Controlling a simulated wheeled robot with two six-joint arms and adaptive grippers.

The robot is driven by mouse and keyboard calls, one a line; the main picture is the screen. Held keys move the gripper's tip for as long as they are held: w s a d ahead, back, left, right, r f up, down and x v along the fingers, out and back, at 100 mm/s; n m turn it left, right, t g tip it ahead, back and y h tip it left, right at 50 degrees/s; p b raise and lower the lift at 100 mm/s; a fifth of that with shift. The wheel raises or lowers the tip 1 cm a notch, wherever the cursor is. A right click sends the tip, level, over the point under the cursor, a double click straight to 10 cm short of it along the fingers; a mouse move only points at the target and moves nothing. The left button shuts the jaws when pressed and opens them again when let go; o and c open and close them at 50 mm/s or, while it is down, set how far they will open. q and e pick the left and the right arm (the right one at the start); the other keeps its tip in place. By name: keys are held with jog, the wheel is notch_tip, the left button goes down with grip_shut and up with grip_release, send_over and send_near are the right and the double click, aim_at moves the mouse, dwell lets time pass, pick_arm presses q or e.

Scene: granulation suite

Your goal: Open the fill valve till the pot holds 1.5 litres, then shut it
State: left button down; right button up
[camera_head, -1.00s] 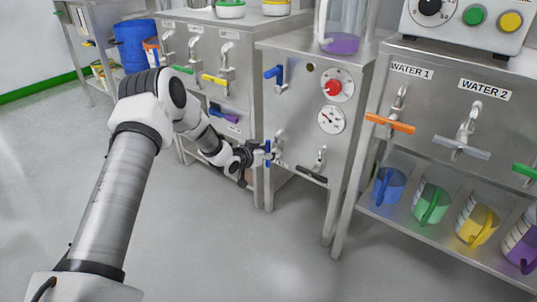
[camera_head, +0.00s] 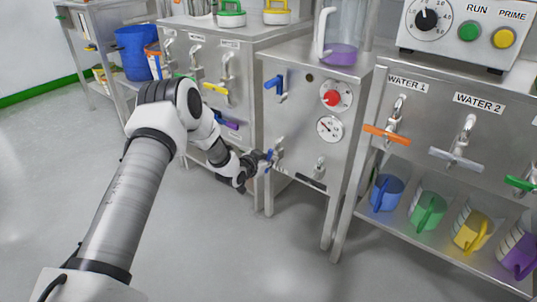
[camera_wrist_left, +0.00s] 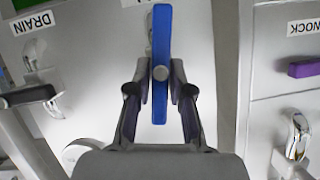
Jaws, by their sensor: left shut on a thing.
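My left gripper (camera_wrist_left: 160,98) is shut on a blue lever (camera_wrist_left: 161,40), with one finger on each side of it. The lever stands upright in the left wrist view. In the head view my left gripper (camera_head: 264,163) is at the lower left tap of the middle steel cabinet (camera_head: 300,140), where the blue lever is mostly hidden. A label above the lever is cut off, so I cannot read it. A clear vessel (camera_head: 345,25) with purple liquid (camera_head: 341,54) stands on the cabinet; its level cannot be read. My right gripper is not in view.
A black drain lever (camera_wrist_left: 28,95) is beside the blue one. WATER taps with an orange lever (camera_head: 386,134) are to the right. The floor in front is clear.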

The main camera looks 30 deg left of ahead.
pick_arm(q)
jog(key=m+p, duration=0.1)
jog(key=p, duration=0.1)
jog(key=m+y+p, duration=0.1)
jog(key=shift+d+r+y+p, duration=0.2)
jog(key=shift+y+p, duration=0.1)
jog(key=shift+p, duration=0.1)
jog(key=m+p, duration=0.1)
jog(key=m+t+y+p, duration=0.1)
jog(key=m, duration=0.1)
jog(key=shift+d+f+y+p, duration=0.15)
jog(key=shift+f+y+p, duration=0.15)
jog(key=m, duration=0.1)
jog(key=m+t+y+p, duration=0.1)
jog(key=shift+f+m, duration=0.25)
jog(key=shift+m, duration=0.15)
jog(key=shift+d+f+m+t+y, duration=0.15)
jog(key=shift+m+t+y, duration=0.2)
jog(key=shift+m, duration=0.65)
jog(key=shift+a+f+m+t+y, duration=0.1)
jog(key=shift+m+t+y, duration=0.25)
jog(key=shift+m, duration=0.65)
jog(key=c, duration=1.1)
grip_release()
jog(key=shift+o, duration=0.2)
jog(key=shift+s, duration=0.1)
